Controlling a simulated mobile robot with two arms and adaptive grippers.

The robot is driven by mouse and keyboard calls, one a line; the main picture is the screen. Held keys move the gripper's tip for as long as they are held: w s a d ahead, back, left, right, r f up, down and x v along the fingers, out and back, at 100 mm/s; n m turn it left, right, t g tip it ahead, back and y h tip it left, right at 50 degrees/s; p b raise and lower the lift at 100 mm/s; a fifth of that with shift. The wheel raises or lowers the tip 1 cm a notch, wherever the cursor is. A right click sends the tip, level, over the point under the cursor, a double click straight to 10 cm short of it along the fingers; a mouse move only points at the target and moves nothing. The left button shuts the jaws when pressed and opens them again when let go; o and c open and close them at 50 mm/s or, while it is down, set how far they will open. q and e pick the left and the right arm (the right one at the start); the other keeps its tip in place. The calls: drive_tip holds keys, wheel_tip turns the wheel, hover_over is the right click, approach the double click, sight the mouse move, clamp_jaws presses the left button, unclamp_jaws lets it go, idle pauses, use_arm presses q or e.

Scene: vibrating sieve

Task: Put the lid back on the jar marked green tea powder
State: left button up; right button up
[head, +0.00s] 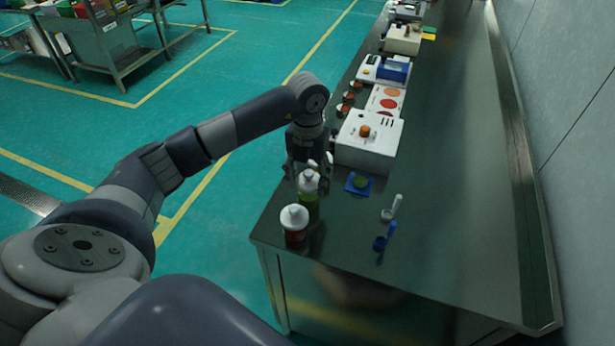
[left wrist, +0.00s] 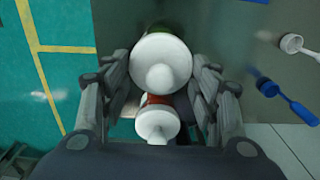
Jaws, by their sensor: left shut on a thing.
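My left gripper (head: 308,168) points down at the near left end of the bench, shut on a white knobbed lid (head: 308,182). The lid is at the mouth of a green jar (head: 309,203); I cannot tell whether it is seated or just above. In the left wrist view the lid (left wrist: 162,65) sits between the fingers, with a bit of green behind it. The jar's writing is not readable. My right gripper is not in view.
A red jar (head: 296,238) with a white lid (head: 294,216) stands close by, nearer me. Right are a blue square (head: 350,189) bearing something green, a white scoop (head: 390,211) and a blue scoop (head: 381,241). A white machine (head: 366,152) stands behind. The bench's right side is clear.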

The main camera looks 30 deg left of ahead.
use_arm(q)
drive_tip(key=shift+f, duration=0.1)
idle(0.8)
drive_tip(key=o, duration=0.8)
drive_tip(key=shift+o, duration=0.2)
drive_tip(key=o, duration=0.5)
drive_tip(key=shift+r+p, duration=2.2)
drive_tip(key=shift+r, duration=1.35)
